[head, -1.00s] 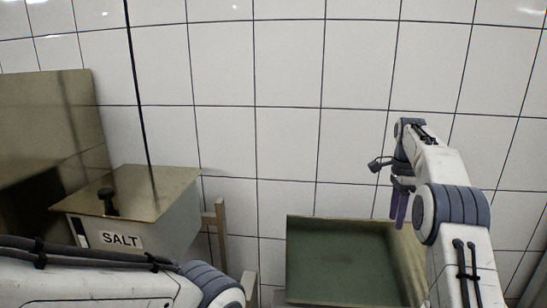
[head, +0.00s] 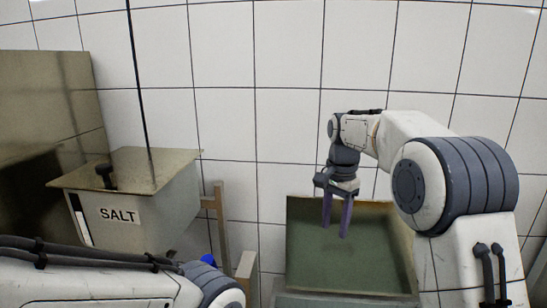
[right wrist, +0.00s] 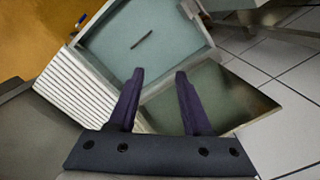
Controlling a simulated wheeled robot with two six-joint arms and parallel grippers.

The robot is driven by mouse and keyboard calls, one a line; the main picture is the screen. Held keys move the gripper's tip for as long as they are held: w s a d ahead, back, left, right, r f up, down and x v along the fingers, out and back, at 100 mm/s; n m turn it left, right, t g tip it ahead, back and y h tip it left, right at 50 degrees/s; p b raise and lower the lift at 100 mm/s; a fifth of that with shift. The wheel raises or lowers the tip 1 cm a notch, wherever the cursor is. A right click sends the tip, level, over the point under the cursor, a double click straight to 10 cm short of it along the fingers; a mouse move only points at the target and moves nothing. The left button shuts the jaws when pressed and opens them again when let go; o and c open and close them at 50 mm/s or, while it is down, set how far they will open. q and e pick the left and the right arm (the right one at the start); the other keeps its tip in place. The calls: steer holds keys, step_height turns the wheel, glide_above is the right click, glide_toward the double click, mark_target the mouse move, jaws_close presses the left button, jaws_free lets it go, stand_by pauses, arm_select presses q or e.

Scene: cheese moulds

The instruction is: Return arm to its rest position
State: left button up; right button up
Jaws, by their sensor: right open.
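My right gripper (head: 335,230) hangs pointing down in the head view, in front of the open green-lined bin. Its two purple fingers are apart with nothing between them. In the right wrist view the gripper (right wrist: 160,74) is also open and empty, above a pale green tray (right wrist: 198,62). My left arm crosses the lower left of the head view; its gripper is out of view.
The green-lined bin (head: 300,250) stands against the tiled wall. A SALT box (head: 160,205) with a black-knobbed lid stands left. A dark thin stick (right wrist: 142,40) lies in the pale tray. A white ribbed panel (right wrist: 82,85) lies beside it.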

steer(key=s+a+f+n+b, duration=0.3)
steer(key=s+a+f+n, duration=0.2)
steer(key=s, duration=0.4)
steer(key=s+a+f+n+b, duration=0.3)
steer(key=s+a+f+n, duration=0.25)
steer(key=s, duration=0.25)
arm_select(q)
step_height(320, 180, down, 12)
steer(key=b, duration=0.4)
steer(key=shift+r, duration=0.2)
arm_select(e)
steer(key=s+f+n, duration=0.3)
steer(key=s+f, duration=0.2)
steer(key=s, duration=0.3)
steer(key=s+f+n, duration=0.4)
steer(key=s, duration=0.4)
steer(key=shift+d+f+y, duration=0.35)
steer(key=shift+y, duration=0.05)
arm_select(q)
steer(key=shift+a, duration=0.1)
arm_select(e)
steer(key=shift+a, duration=0.1)
